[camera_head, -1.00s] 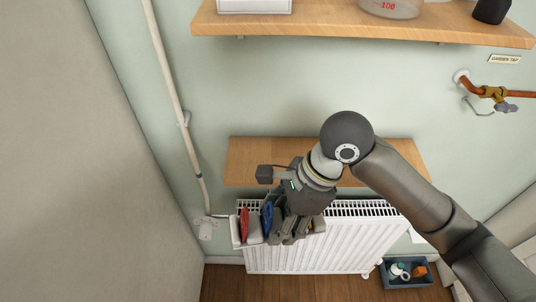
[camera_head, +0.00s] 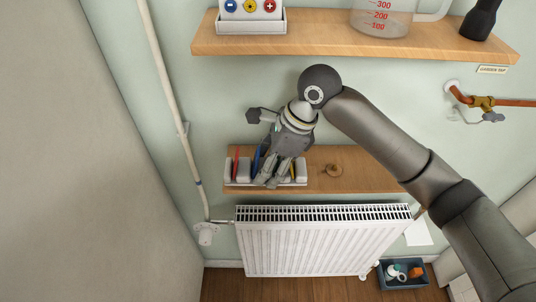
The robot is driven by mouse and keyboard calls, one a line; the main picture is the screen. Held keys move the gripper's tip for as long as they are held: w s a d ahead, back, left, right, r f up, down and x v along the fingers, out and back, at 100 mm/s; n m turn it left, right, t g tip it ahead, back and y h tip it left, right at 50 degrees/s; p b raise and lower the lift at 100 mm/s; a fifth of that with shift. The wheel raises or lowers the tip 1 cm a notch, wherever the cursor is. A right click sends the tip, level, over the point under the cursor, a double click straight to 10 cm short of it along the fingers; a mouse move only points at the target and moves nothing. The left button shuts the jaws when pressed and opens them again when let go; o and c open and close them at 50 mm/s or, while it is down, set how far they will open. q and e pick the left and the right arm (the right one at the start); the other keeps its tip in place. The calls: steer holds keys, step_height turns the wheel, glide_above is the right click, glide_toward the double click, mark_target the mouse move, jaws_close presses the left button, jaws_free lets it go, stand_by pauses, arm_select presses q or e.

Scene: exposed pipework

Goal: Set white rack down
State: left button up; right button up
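The white rack (camera_head: 235,183) holds upright tools with red, blue and yellow parts. It is at the left part of the lower wooden shelf (camera_head: 365,172), along its front edge. I cannot tell whether it rests on the shelf or hangs just above it. My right gripper (camera_head: 272,182) comes down from above with its fingers at the middle of the rack, shut on it. The gripper hides part of the rack and tools. My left gripper is not in view.
The upper shelf (camera_head: 320,44) holds a button box (camera_head: 252,28) and a measuring jug (camera_head: 383,18). A radiator (camera_head: 320,247) stands below. The lower shelf's right part is clear.

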steer(key=w+p, duration=0.1)
steer(key=w, duration=0.3)
steer(key=shift+w+r, duration=0.1)
steer(key=shift+w, duration=0.2)
step_height(320, 180, down, 2)
steer(key=shift+f+p, duration=0.2)
steer(key=shift+p, duration=0.35)
steer(key=shift+f, duration=0.6)
steer(key=o, duration=1.3)
steer(key=shift+f, duration=0.1)
steer(key=shift+o, duration=0.2)
